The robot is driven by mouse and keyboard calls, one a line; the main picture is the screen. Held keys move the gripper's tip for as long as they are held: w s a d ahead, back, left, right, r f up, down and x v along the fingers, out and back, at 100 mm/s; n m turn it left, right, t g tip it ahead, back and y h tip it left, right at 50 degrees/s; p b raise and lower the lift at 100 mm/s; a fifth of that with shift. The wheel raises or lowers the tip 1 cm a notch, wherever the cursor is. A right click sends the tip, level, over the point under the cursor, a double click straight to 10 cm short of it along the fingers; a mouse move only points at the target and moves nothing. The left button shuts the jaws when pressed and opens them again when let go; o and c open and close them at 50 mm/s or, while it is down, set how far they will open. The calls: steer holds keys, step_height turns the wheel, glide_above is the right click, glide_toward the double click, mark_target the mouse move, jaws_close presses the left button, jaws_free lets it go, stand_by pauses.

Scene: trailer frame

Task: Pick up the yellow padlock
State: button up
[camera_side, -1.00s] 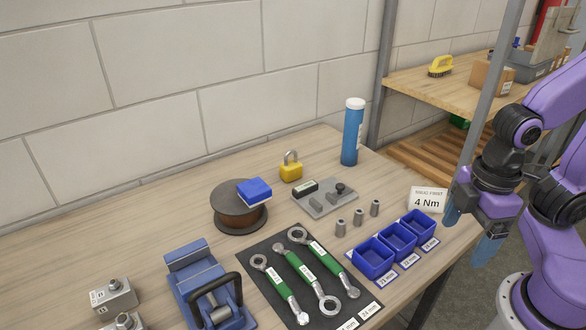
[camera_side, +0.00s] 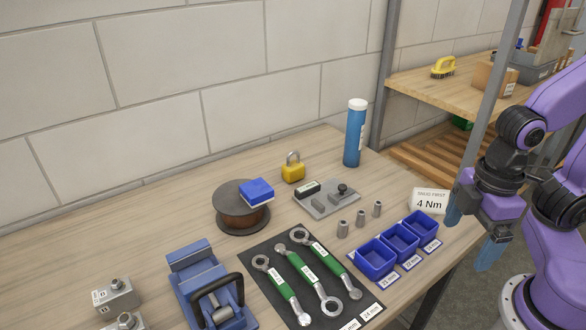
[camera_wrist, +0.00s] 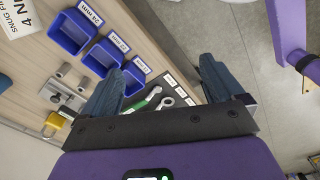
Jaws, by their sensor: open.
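The yellow padlock (camera_side: 292,172) stands upright on the wooden workbench toward the back, its grey shackle on top. It also shows at the lower left of the wrist view (camera_wrist: 54,124). My gripper (camera_side: 470,232) is open and empty at the right, by the bench's right edge, well apart from the padlock. In the wrist view its two blue fingers (camera_wrist: 160,85) are spread wide, with the bench edge and floor beyond them.
Near the padlock are a grey fixture plate (camera_side: 328,200), a spool with a blue box (camera_side: 243,212) and a tall blue tube (camera_side: 355,135). Blue bins (camera_side: 398,240), a "4 Nm" sign (camera_side: 430,201), several metal sockets and green wrenches (camera_side: 308,272) lie between. A metal post (camera_side: 492,100) stands near my arm.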

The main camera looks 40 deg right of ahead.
steer(key=w+a+f+m+t+y, duration=0.15)
steer(key=w+a+m+y, duration=0.35)
steer(key=w+a, duration=1.1)
steer(key=w+a+m+t, duration=0.5)
steer(key=w+a+t, duration=0.1)
steer(key=w, duration=0.5)
steer(key=m+t+h, duration=0.4)
steer(key=m+h, duration=0.6)
steer(key=h, duration=0.3)
glide_toward(293, 166)
steer(key=shift+g, duration=0.35)
steer(key=w+d, duration=0.1)
steer(key=w, duration=0.1)
steer(key=w+d, duration=0.1)
steer(key=d, duration=0.1)
steer(key=shift+w+r, duration=0.1)
steer(key=shift+w, duration=0.3)
steer(key=shift+a+x, duration=0.1)
steer(key=shift+x, duration=1.2)
steer(key=shift+a+x, duration=0.15)
steer(key=shift+x, duration=1.1)
steer(key=shift+w, duration=0.15)
